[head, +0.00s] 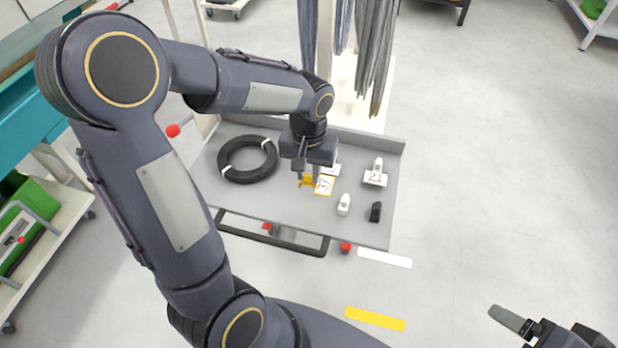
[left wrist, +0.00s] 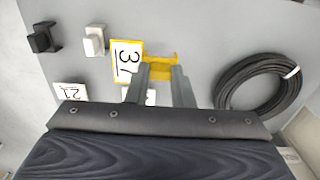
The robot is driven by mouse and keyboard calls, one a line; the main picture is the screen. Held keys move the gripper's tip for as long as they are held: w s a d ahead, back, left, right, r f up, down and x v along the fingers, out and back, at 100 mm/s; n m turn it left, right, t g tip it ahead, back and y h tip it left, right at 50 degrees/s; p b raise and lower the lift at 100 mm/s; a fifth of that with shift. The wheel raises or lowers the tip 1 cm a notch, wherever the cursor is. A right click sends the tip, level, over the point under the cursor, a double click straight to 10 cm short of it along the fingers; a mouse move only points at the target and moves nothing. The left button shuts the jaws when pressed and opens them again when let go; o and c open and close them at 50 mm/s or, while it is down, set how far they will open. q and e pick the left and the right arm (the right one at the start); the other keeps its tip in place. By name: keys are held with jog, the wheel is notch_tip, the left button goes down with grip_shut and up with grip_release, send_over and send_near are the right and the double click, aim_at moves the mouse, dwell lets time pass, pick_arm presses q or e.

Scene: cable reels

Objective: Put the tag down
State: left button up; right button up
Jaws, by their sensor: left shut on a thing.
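The yellow-framed tag marked 37 (head: 325,185) is at my left gripper (head: 309,178), low over the grey cart top (head: 285,215). In the left wrist view the tag (left wrist: 126,62) has a yellow grip piece (left wrist: 160,62), and the fingers of my left gripper (left wrist: 160,75) are shut on it. I cannot tell whether the tag touches the cart top. My right gripper (head: 545,330) shows partly at the bottom right, away from the cart; its opening is unclear.
A black cable coil (head: 247,160) lies left of the tag. A white tag marked 21 (head: 376,178), a white block (head: 344,204) and a black block (head: 376,211) are to the right. Another white card is partly hidden behind the left gripper. Grey cables hang behind.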

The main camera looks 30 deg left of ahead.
aim_at(309, 180)
pick_arm(q)
jog(key=shift+w+f, duration=0.25)
jog(key=shift+f, duration=0.1)
jog(key=shift+a+f, duration=0.1)
jog(key=shift+f, duration=1.45)
jog(key=shift+f, duration=0.1)
jog(key=o, duration=0.5)
jog(key=shift+f+b, duration=0.1)
jog(key=shift+b, duration=0.2)
jog(key=shift+c, duration=0.2)
jog(key=o, duration=0.4)
jog(key=shift+o, duration=0.2)
